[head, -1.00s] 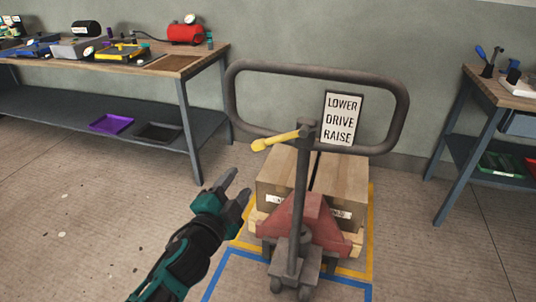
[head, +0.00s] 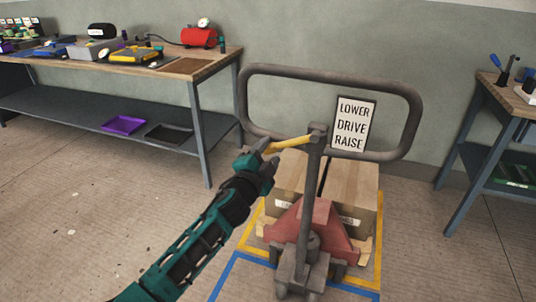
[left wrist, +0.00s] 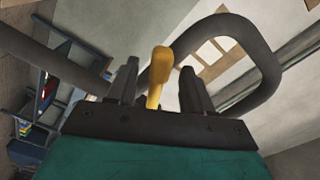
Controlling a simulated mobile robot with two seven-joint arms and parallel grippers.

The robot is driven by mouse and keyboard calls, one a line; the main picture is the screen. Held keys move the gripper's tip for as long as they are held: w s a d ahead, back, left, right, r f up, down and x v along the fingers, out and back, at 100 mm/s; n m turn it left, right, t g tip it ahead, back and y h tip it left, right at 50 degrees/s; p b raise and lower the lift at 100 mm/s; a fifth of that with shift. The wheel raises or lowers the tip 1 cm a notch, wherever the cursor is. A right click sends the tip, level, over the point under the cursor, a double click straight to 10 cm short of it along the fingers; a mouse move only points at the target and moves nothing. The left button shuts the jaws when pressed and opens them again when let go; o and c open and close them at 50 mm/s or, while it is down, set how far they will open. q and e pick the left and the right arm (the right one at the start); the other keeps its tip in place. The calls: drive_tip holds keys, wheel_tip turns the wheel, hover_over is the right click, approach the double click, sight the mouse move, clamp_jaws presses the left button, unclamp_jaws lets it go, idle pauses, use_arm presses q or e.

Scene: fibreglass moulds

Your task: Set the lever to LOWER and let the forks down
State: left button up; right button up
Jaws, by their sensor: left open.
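The yellow lever (head: 291,144) sticks out to the left from the top of the pallet truck's post, below the grey loop handle (head: 330,76). A sign (head: 352,124) beside it reads LOWER, DRIVE, RAISE from top to bottom. My left gripper (head: 267,159) is at the lever's outer end. In the left wrist view the yellow lever (left wrist: 159,70) stands between the two open fingers (left wrist: 157,88), with gaps on both sides. The red pallet truck (head: 306,225) stands under a wooden pallet with cartons (head: 352,184). The forks are hidden. My right gripper is not in view.
Yellow and blue floor lines (head: 232,268) mark the truck's place. A workbench (head: 208,71) with tools stands at the left by the wall, and another bench (head: 510,96) stands at the right. The floor between is free.

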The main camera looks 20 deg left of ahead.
use_arm(q)
drive_tip(key=shift+w, duration=0.25)
drive_tip(key=shift+c, duration=0.5)
clamp_jaws()
